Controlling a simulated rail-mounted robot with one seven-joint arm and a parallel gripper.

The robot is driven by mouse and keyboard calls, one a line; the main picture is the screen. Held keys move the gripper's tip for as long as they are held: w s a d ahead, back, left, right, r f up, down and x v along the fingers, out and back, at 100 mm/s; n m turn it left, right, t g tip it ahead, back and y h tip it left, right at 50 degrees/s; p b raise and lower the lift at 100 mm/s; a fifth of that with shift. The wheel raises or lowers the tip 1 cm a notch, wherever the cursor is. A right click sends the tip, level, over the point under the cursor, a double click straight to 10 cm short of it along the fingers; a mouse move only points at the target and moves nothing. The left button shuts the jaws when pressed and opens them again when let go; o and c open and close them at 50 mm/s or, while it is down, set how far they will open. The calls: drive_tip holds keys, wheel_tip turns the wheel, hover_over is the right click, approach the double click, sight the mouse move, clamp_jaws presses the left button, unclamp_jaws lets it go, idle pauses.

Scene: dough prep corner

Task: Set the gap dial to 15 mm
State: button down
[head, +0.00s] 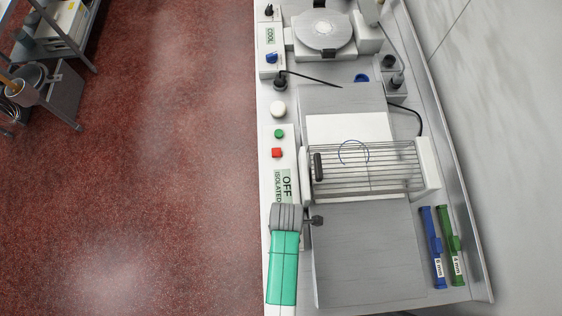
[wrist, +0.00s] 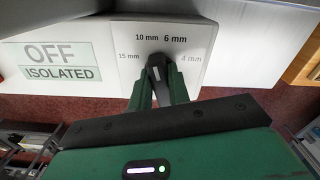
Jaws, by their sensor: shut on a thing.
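The gap dial's dark knob (wrist: 156,68) is in the wrist view, on a pale panel (wrist: 200,75) marked 15 mm at the left, 10 mm and 6 mm above, and 4 mm at the right. The 6 mm mark is bolder than the others. My gripper (wrist: 159,84) is shut on the knob, with a green finger on each side. The knob's top end points up, roughly between 10 mm and 6 mm; its exact setting is hard to tell. In the head view my arm (head: 284,265) covers the dial and the fingers.
An OFF ISOLATED sign (wrist: 60,64) is left of the dial. In the head view a wire guard (head: 390,168) spans the machine, near a green button (head: 279,133) and red button (head: 277,153). Blue (head: 433,246) and green (head: 450,243) labelled strips lie at the right.

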drive_tip(key=shift+r+n+p, duration=0.15)
drive_tip(key=shift+n+p, duration=0.15)
drive_tip(key=shift+n, duration=1.3)
drive_tip(key=shift+n+p, duration=0.75)
drive_tip(key=shift+n, duration=0.95)
drive_tip(key=n, duration=0.3)
drive_tip(key=c, duration=1.2)
unclamp_jaws()
drive_tip(key=shift+c, duration=0.2)
